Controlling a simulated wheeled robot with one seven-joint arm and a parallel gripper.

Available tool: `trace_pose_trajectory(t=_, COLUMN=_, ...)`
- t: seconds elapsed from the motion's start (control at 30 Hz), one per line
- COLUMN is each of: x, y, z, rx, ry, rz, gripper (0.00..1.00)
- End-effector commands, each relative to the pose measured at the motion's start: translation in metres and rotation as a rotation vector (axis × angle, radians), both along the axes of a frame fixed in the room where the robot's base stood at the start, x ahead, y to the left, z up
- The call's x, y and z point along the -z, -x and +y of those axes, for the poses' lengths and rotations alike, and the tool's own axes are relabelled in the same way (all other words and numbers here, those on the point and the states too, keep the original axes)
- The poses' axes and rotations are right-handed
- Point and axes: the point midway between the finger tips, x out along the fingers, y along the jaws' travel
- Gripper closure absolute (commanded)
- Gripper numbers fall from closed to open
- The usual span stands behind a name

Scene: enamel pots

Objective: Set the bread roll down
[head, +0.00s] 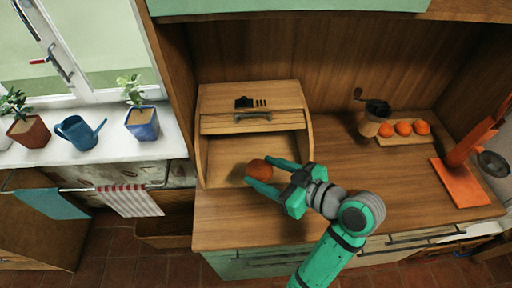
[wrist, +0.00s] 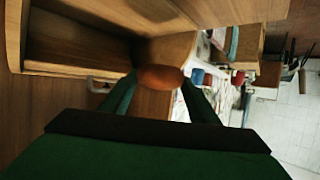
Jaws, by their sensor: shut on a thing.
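The bread roll (head: 259,169) is a brown, rounded loaf held between the fingertips of my gripper (head: 262,175). My gripper is shut on it, coming in from the right, at the open front of a wooden bread box (head: 208,125). In the wrist view the roll (wrist: 160,78) sits between the two green fingers (wrist: 160,95), with the box's inside at the upper left. I cannot tell whether the roll touches the box floor or is held above it.
The wooden counter (head: 225,230) is mostly clear. A coffee grinder (head: 369,125), a board with oranges (head: 403,128) and an orange stand (head: 457,180) are at the right. Plant pots (head: 142,122) and a blue watering can (head: 77,132) stand on the left sill.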

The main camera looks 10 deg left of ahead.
Motion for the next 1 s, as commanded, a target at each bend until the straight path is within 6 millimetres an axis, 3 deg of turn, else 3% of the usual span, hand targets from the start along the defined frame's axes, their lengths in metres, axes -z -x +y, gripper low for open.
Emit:
trace_pose_trajectory(t=0.17, x=0.008, y=-0.01, z=0.012, rx=-0.001, ry=-0.002, rz=0.003, gripper=0.67)
trace_pose_trajectory(t=0.47, x=0.036, y=-0.051, z=0.059, rx=-0.001, ry=-0.001, rz=0.004, gripper=0.67)
trace_pose_trajectory(t=0.7, x=0.072, y=-0.075, z=0.089, rx=-0.001, ry=-0.001, rz=0.005, gripper=0.67)
trace_pose_trajectory(t=1.0, x=0.092, y=-0.087, z=0.102, rx=-0.001, ry=0.0, rz=0.0, gripper=0.67)
